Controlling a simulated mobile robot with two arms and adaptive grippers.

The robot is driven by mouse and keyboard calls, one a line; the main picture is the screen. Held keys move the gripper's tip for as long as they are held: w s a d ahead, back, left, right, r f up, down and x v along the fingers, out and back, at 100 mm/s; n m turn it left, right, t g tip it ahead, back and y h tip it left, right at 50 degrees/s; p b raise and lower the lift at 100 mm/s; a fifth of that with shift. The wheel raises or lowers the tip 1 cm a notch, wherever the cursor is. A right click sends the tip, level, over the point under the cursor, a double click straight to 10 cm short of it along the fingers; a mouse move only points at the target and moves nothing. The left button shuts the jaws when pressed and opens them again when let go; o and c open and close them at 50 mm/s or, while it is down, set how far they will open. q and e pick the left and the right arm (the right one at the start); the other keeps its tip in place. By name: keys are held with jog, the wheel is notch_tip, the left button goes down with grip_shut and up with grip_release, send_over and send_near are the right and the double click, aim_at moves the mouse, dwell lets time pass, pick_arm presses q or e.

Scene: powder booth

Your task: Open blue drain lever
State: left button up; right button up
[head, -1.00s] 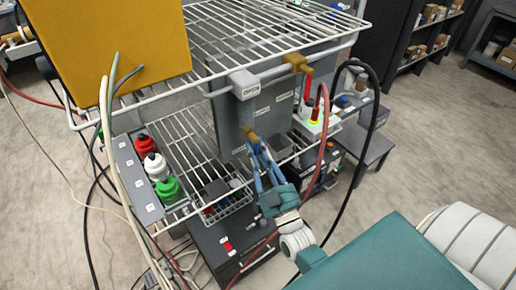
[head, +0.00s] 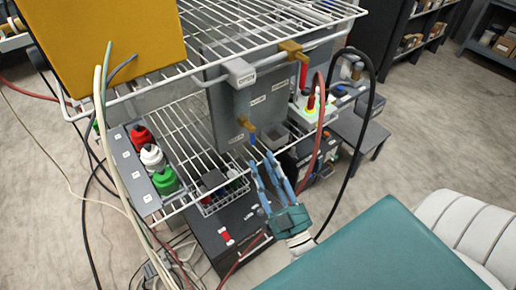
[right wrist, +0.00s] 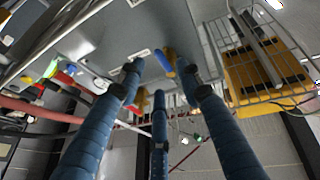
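The blue drain lever (head: 252,138) is a short blue handle on a brass valve (head: 245,123) at the lower front of the grey tank (head: 258,100). It hangs downward from the valve. In the right wrist view the blue lever (right wrist: 163,62) shows between the fingertips, beyond them. My right gripper (head: 262,161) is below and slightly right of the lever, apart from it in the head view. Its blue fingers are spread and hold nothing. My left gripper is not in view.
A wire rack (head: 180,125) surrounds the tank. Red and black hoses (head: 372,110) loop at right. A second brass valve (head: 291,48) has a red handle (head: 304,74).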

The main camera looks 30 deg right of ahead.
jog(key=shift+v, duration=1.85)
